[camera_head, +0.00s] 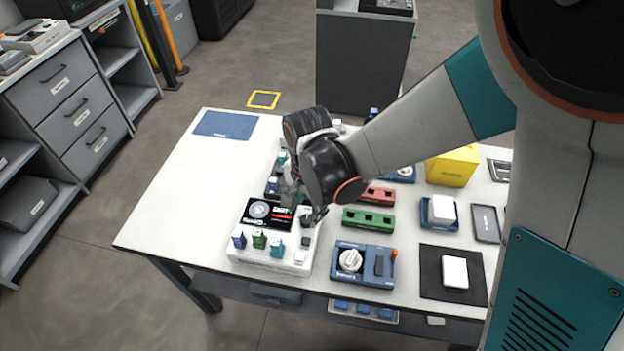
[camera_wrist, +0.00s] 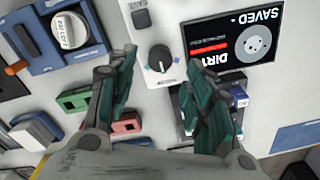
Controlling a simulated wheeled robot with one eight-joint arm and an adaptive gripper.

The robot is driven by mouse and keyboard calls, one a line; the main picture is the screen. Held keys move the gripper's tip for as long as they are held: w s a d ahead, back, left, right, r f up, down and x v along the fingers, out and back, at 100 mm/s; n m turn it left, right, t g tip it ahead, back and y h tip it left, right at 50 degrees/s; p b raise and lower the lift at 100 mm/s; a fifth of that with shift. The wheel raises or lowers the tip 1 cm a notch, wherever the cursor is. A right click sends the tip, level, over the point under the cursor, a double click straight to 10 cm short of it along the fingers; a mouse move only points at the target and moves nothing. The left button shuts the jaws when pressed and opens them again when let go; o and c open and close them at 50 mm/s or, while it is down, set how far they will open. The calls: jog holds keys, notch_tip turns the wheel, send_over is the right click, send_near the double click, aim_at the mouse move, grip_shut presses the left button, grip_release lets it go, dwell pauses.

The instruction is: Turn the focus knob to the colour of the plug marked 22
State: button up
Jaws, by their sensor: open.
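The white device (camera_head: 240,250) has a black screen (camera_head: 268,214), which also shows in the wrist view (camera_wrist: 232,42) reading "SAVED" and "DIRT". In the head view my gripper (camera_head: 303,204) is over the device's right part.
A blue box with a white dial (camera_head: 350,260) stands right of the device. Green (camera_head: 368,220) and red (camera_head: 379,196) blocks lie behind it. A yellow box (camera_head: 452,167) is at the back right. The table's left side (camera_head: 180,210) is largely clear.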

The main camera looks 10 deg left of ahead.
aim_at(307, 219)
jog(key=shift+f+b, duration=1.1)
jog(key=shift+f, duration=1.1)
jog(key=c, duration=1.1)
